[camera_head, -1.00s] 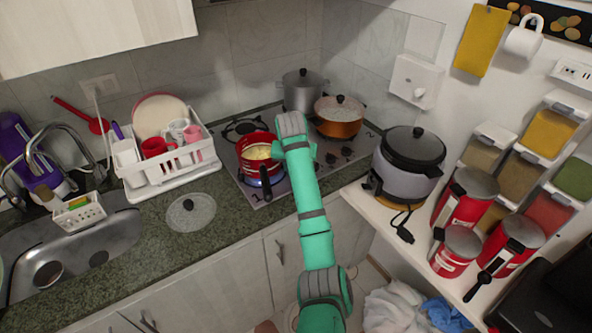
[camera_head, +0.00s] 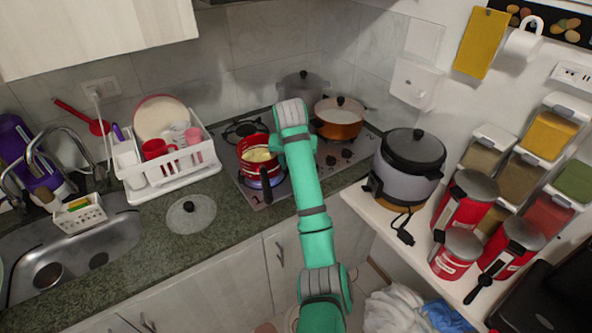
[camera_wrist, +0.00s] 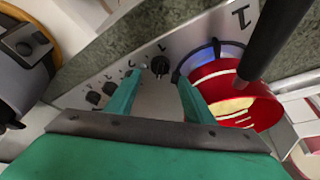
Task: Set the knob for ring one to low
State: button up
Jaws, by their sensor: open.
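In the wrist view a black round knob (camera_wrist: 160,66) on the steel cooktop panel sits between the fingertips of my gripper (camera_wrist: 158,79). The fingers are apart, one on each side of the knob; I cannot tell whether they touch it. The knob's exact setting is too small to read. More dark knobs (camera_wrist: 108,89) stand in a row to the left. A blue flame glows at the burner under the red pot (camera_wrist: 236,98), right of the fingers; this pot also shows in the head view (camera_head: 256,145). There my arm hides the gripper and nearest knob.
The pot's black handle (camera_wrist: 272,35) sticks up close to the right finger. An orange pot (camera_head: 339,124) and a steel pot (camera_head: 303,87) stand on the back burners. A rice cooker (camera_head: 408,165) stands right of the cooktop. A glass lid (camera_head: 190,212) lies on the counter.

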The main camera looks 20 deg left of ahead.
jog(key=shift+v, duration=2.7)
jog(key=shift+f, duration=0.1)
